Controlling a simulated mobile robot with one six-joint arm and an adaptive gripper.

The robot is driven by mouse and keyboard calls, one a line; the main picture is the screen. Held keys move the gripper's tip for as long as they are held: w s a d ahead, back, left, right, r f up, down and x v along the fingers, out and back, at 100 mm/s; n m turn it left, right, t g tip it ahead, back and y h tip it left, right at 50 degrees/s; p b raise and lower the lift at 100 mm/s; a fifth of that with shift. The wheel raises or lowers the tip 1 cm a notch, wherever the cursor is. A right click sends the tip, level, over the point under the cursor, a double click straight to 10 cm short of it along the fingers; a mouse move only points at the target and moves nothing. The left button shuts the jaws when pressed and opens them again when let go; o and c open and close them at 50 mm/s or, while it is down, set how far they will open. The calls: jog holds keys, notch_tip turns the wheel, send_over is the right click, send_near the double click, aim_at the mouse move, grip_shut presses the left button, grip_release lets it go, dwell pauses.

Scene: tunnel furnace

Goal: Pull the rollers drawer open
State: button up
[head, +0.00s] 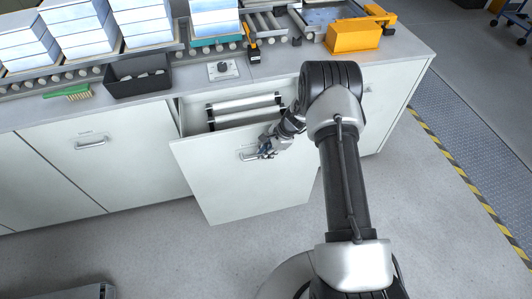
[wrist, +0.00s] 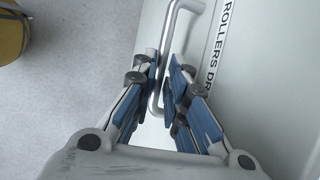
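The rollers drawer (head: 235,184) is a white-fronted drawer in the bench, standing part of the way open. Several metal rollers (head: 240,104) lie inside it. Its silver bar handle (wrist: 165,60) runs between my fingers in the wrist view, and the printed label "ROLLERS DR" (wrist: 217,45) shows beside it, cut off by the frame. My gripper (head: 265,152) is at the handle in the head view. Its blue-padded fingers (wrist: 164,85) are closed in on both sides of the bar. The arm hides the right part of the drawer.
The bench top carries a black bin (head: 138,82), a green brush (head: 68,92), a switch box (head: 223,69), stacked boxes and a yellow block (head: 352,36). A closed cabinet door (head: 100,165) is left of the drawer.

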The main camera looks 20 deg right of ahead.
jog(key=o, duration=0.3)
jog(key=shift+o, duration=0.2)
jog(key=v, duration=1.2)
